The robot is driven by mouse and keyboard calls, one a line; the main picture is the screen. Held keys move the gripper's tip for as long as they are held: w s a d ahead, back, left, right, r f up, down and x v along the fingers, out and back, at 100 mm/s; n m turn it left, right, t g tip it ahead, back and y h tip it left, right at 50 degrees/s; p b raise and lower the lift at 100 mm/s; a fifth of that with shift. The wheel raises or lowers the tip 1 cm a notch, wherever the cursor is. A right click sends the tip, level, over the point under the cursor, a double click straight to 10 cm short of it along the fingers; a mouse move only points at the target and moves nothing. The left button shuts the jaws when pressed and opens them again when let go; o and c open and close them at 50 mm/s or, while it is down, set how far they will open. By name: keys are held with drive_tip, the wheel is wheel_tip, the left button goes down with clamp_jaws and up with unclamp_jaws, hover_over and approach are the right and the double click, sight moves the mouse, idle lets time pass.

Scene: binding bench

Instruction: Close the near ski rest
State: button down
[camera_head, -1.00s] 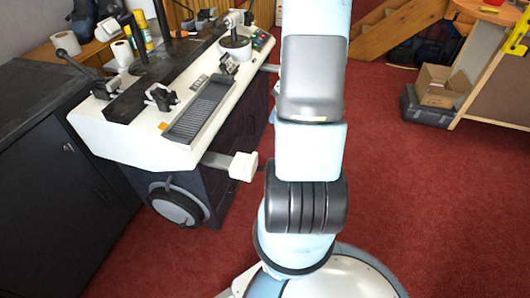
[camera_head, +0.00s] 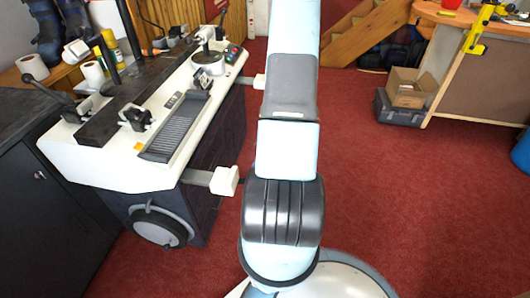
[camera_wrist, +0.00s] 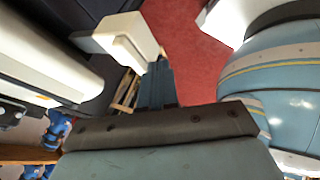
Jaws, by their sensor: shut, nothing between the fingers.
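The near ski rest (camera_head: 224,181) is a white block on a grey bar. It sticks out from the long side of the white-topped bench (camera_head: 75,160), beside my arm. A white block on a bar, apparently the same rest (camera_wrist: 120,40), shows at the upper left of the wrist view. The far ski rest (camera_head: 259,82) also sticks out, farther along the bench and partly behind my arm. The head view does not show my gripper.
A round dark reel (camera_head: 158,228) hangs on the bench's near end. A dark cabinet (camera_head: 45,190) stands at the left. A cardboard box (camera_head: 408,88) on a grey case lies by the counter at the right. Red carpet (camera_head: 420,200) is clear right of my arm.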

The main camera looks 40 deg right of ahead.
sight(236, 177)
drive_tip(key=shift+w+a+f, duration=0.4)
drive_tip(key=shift+w+a, duration=0.2)
drive_tip(key=shift+a, duration=0.1)
drive_tip(key=shift+w+a+f, duration=0.4)
drive_tip(key=shift+w+a, duration=0.2)
drive_tip(key=shift+a, duration=0.15)
drive_tip(key=shift+w+a+f, duration=0.4)
drive_tip(key=shift+w+a, duration=0.2)
drive_tip(key=shift+a, duration=0.1)
